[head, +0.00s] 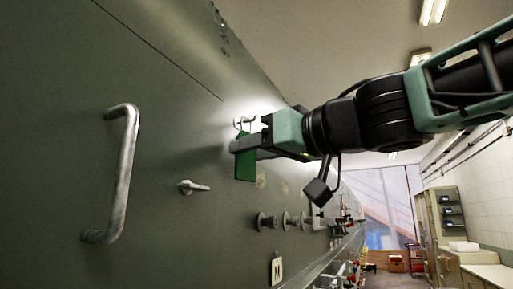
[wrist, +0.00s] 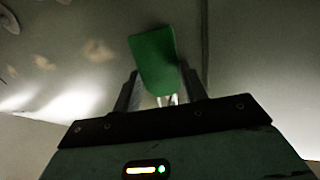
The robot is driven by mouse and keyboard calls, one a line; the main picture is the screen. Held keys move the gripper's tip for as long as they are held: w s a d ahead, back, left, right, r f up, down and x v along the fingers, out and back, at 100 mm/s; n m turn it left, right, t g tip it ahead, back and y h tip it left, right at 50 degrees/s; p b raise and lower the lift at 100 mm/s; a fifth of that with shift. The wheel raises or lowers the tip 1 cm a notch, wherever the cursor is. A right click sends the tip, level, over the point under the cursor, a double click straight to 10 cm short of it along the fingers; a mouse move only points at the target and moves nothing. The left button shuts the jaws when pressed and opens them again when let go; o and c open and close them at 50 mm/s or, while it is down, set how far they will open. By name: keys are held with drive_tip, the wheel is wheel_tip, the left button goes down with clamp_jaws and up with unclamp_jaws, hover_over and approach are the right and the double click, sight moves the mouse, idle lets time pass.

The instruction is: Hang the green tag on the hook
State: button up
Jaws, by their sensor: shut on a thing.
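The green tag (head: 245,167) hangs down from my gripper (head: 250,149), close to the large grey-green panel. My gripper is shut on the tag. In the wrist view the green tag (wrist: 153,62) stands out beyond the two fingers of my gripper (wrist: 160,92). A pale metal hook (head: 242,121) shows on the panel just above the tag and fingers in the head view. I cannot tell whether the tag touches the hook. A small bright metal piece (wrist: 168,100) shows between the fingers in the wrist view, partly hidden by the tag.
A big metal handle (head: 124,172) sticks out of the panel at left. A small lever (head: 193,187) and several round knobs (head: 267,221) stand out below the tag. Open room lies right of the panel, with cabinets (head: 445,230) far off.

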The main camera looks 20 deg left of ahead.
drive_tip(key=o, duration=1.1)
drive_tip(key=b+v, duration=0.4)
drive_tip(key=v, duration=1.3)
drive_tip(key=shift+d+b, duration=0.25)
drive_tip(key=shift+b, duration=0.1)
drive_tip(key=shift+r, duration=0.1)
